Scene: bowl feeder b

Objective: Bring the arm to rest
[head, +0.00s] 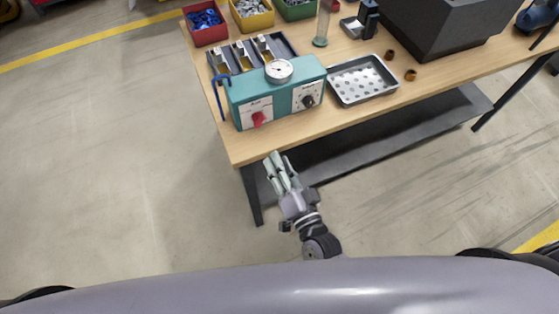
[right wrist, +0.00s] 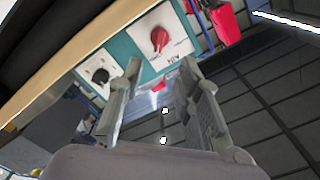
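My right gripper (head: 279,168) shows in the head view, in front of the workbench's near left corner and apart from it. In the right wrist view its two fingers (right wrist: 158,100) stand apart with nothing between them, so it is open and empty. The teal control box (head: 281,92) stands on the bench beyond the gripper, with a red knob (head: 258,119), a black knob and a round gauge on top. The box's front with its red knob (right wrist: 159,38) also shows in the right wrist view. My left gripper is in neither view.
The wooden workbench (head: 237,150) holds a grey perforated tray (head: 362,79), a tray with compartments, red (head: 207,37), yellow and green bins, and a dark machine (head: 445,24). A blue hook-shaped piece (head: 220,88) is at the box's left. The floor left of the bench is clear.

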